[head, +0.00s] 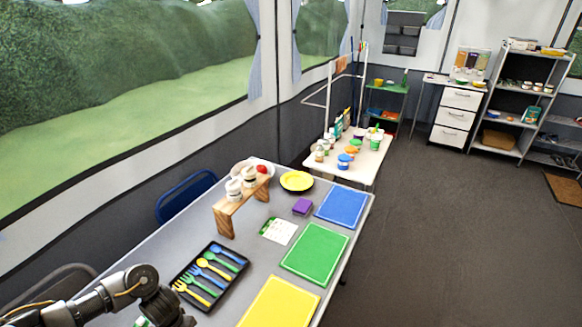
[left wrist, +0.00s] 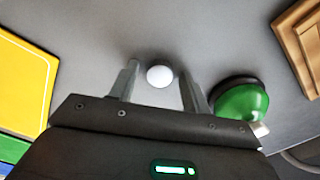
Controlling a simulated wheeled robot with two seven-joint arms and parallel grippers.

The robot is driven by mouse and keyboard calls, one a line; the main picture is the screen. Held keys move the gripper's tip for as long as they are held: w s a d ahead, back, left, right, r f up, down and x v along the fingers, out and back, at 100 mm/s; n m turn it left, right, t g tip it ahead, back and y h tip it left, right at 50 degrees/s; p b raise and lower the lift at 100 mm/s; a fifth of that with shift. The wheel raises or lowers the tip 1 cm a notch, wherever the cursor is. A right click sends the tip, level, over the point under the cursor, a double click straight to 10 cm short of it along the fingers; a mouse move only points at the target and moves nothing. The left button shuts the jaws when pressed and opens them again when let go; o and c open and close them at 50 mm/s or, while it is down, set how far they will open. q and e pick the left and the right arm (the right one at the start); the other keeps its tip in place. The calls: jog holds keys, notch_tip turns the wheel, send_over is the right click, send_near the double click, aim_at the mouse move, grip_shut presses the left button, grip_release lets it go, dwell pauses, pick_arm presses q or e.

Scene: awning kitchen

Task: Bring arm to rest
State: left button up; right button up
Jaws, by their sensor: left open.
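My left gripper (left wrist: 159,72) is open in the left wrist view, its two fingers apart. A small white round object (left wrist: 160,76) shows between the fingertips. I cannot tell how far below them it is, and nothing looks gripped. A green rounded object with a dark base (left wrist: 242,100) stands right beside the right finger. In the head view my left arm (head: 140,285) comes in at the lower left over the grey table (head: 165,240), and its fingers are hidden or cut off. My right gripper is in neither view.
A black cutlery tray (head: 192,301) lies close to my left arm. Yellow (head: 280,305), green (head: 315,254) and blue (head: 341,207) mats line the table's right side. A wooden stand (head: 225,219) holds small jars. Blue chair (head: 187,196) behind. Floor at right (head: 450,240) is clear.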

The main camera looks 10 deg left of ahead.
pick_arm(q)
jog(key=shift+r, duration=0.1)
dwell(0.3)
notch_tip(320, 180, up, 13)
jog(key=p, duration=0.5)
notch_tip(320, 180, down, 13)
jog(key=b, duration=0.5)
jog(key=shift+f, duration=0.2)
notch_tip(320, 180, up, 4)
jog(key=shift+f+p, duration=0.15)
jog(key=shift+p, duration=0.2)
jog(key=s+d+r+p, duration=0.8)
jog(key=s+r, duration=0.3)
jog(key=s, duration=0.1)
jog(key=w+d+m+b, duration=0.1)
jog(key=w+d+b, duration=0.3)
jog(key=w+d, duration=0.1)
jog(key=shift+w+f+m, duration=0.3)
jog(key=shift+w+f, duration=0.1)
jog(key=shift+w, duration=0.45)
